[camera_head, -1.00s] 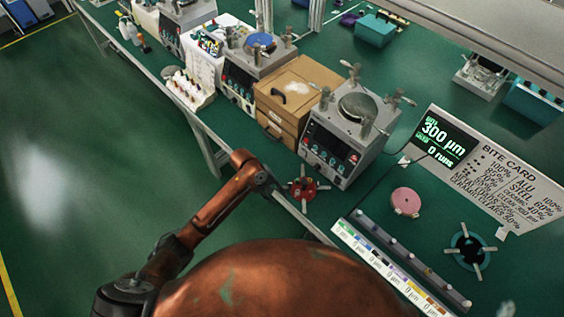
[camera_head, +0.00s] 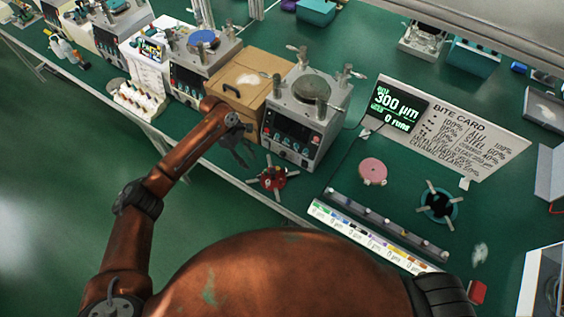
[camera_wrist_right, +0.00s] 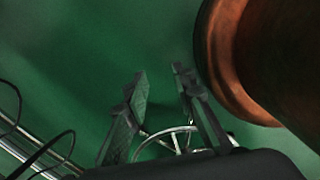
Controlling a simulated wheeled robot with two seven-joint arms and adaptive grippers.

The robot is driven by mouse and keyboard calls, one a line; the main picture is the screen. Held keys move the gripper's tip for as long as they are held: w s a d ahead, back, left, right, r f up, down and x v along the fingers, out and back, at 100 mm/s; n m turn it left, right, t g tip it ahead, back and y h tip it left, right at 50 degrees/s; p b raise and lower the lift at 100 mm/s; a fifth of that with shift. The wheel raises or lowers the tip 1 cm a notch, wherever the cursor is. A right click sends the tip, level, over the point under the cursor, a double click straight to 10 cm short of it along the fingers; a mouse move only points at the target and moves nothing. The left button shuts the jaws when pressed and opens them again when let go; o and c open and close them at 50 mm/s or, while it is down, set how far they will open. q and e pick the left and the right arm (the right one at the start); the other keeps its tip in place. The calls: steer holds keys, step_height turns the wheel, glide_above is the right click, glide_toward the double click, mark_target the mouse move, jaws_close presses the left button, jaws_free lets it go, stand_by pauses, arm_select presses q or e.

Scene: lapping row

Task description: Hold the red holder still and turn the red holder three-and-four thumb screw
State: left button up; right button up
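The red holder (camera_head: 273,178), a small red disc with pale arms and thumb screws around it, sits on the green bench near its front edge, in front of the lapping machine. Which screws are three and four cannot be read at this size. My left gripper (camera_head: 243,158) is just left of and behind the holder, over the bench, with its dark fingers apart and empty. It does not appear to touch the holder. My right gripper (camera_wrist_right: 160,78) shows in the right wrist view, open and empty over a plain green surface. The holder is not visible there.
A lapping machine (camera_head: 308,112) and a cardboard box (camera_head: 243,83) stand behind the holder. A pink disc (camera_head: 373,171), a teal holder (camera_head: 438,203) and a colour-marked strip (camera_head: 372,236) lie to the right. A bite card (camera_head: 457,130) stands farther back.

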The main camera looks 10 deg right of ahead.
step_height(320, 180, up, 9)
steer(key=n+g+h, duration=0.3)
steer(key=n+g, duration=0.1)
steer(key=g, duration=0.1)
steer(key=w+a+r+m+t+y, duration=0.1)
steer(key=w+a+r+y, duration=0.1)
steer(key=w+a+r, duration=0.55)
steer(key=w+a+r+m+t+y, duration=0.1)
steer(key=w+a+r+t+y, duration=0.1)
steer(key=w+a, duration=0.95)
steer(key=w+a+r+m+t+y, duration=0.15)
steer(key=w+a+r, duration=0.45)
steer(key=a, duration=0.6)
steer(key=w+a+r+m+t+y, duration=0.1)
steer(key=w+a+r+m+y, duration=0.1)
steer(key=w+a+r, duration=0.8)
steer(key=w+a+r+m+t+y, duration=0.1)
steer(key=w+a+r+m+y, duration=0.15)
steer(key=w+a+r, duration=0.65)
step_height(320, 180, up, 5)
steer(key=n+t+h, duration=0.2)
steer(key=h, duration=0.4)
glide_above(287, 170)
steer(key=s, duration=0.1)
steer(key=shift+r, duration=0.1)
steer(key=shift+w+a+f, duration=0.1)
steer(key=shift+w+f, duration=0.15)
steer(key=shift+f, duration=1.45)
steer(key=shift+w+f, duration=0.2)
steer(key=shift+f, duration=1.5)
